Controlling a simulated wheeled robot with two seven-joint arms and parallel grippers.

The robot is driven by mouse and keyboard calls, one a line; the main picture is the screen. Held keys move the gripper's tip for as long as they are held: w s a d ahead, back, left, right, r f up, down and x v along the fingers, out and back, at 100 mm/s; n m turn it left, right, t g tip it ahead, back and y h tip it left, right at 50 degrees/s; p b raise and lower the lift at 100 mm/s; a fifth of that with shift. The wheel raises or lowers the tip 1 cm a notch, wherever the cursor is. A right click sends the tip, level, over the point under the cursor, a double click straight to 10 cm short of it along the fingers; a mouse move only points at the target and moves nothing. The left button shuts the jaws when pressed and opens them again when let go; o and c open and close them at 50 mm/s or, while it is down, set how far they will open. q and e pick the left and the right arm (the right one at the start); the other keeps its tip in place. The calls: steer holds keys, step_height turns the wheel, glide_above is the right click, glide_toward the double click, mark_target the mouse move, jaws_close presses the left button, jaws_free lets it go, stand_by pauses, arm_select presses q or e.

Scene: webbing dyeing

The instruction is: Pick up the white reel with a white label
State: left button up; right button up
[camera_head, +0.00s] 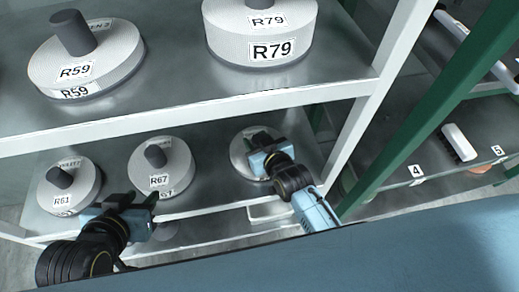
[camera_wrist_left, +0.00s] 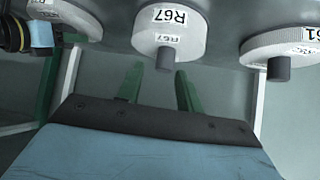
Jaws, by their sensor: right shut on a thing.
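On the lower shelf stand several white reels with white labels and dark hubs. The R61 reel (camera_head: 85,190) is at the left and the R67 reel (camera_head: 180,163) in the middle. A third reel (camera_head: 238,160) is at the right; its label is hidden in the head view. My right gripper (camera_head: 262,146) is at this third reel and shut on it, by its hub. My left gripper (camera_head: 148,207) is in front of the shelf, below the R67 reel. In the left wrist view, its green fingers (camera_wrist_left: 160,88) are apart with nothing between them, near the R67 reel (camera_wrist_left: 170,45).
The upper shelf (camera_head: 165,95) holds the R59 reel (camera_head: 115,60) and the R79 reel (camera_head: 225,35). A white post (camera_head: 365,110) and green posts (camera_head: 430,110) stand to the right. Beyond them is a shelf with labels 4 and 5 and a brush (camera_head: 457,142).

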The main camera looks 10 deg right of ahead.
arm_select(q)
steer(key=shift+s, duration=0.1)
arm_select(e)
steer(key=shift+r, duration=0.1)
